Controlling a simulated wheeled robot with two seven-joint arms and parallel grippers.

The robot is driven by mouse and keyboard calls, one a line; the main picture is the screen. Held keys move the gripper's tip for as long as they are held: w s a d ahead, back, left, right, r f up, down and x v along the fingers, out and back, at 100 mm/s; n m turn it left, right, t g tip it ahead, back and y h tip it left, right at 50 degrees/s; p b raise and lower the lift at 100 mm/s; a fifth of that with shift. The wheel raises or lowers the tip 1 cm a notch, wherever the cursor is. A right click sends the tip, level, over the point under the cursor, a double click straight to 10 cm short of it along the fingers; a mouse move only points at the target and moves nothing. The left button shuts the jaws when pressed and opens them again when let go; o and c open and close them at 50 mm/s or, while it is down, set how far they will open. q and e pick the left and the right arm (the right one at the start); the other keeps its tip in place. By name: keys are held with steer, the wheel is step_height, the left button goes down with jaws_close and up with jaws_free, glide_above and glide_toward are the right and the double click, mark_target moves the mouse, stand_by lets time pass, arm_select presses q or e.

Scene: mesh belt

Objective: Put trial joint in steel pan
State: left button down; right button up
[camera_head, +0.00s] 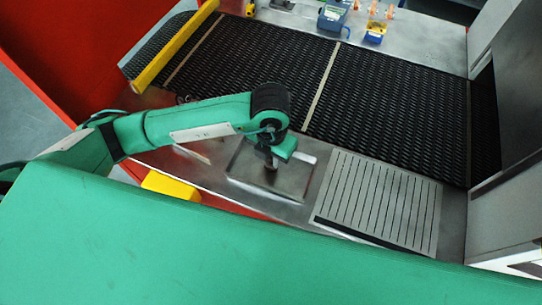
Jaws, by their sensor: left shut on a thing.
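The steel pan (246,174) is a shallow grey metal tray on the steel bench in front of the mesh belt. My left arm reaches in from the left, and my left gripper (271,161) points down over the middle of the pan. It is shut on a small brownish thing, which I take to be the trial joint (271,166). The wrist and fingers hide most of it. I cannot tell whether it touches the pan floor. My right gripper is not in view.
A slotted metal plate (385,200) lies right of the pan. The black mesh belt (390,105) runs behind, with a yellow bar (175,47) at its left. Blue devices (333,16) and small orange-tipped things stand beyond it. A yellow block (170,186) sits at front left.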

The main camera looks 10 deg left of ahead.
arm_select(q)
steer(key=shift+f, duration=0.9)
steer(key=shift+f, duration=0.2)
steer(key=c, duration=1.3)
jaws_free()
steer(key=shift+r, duration=0.1)
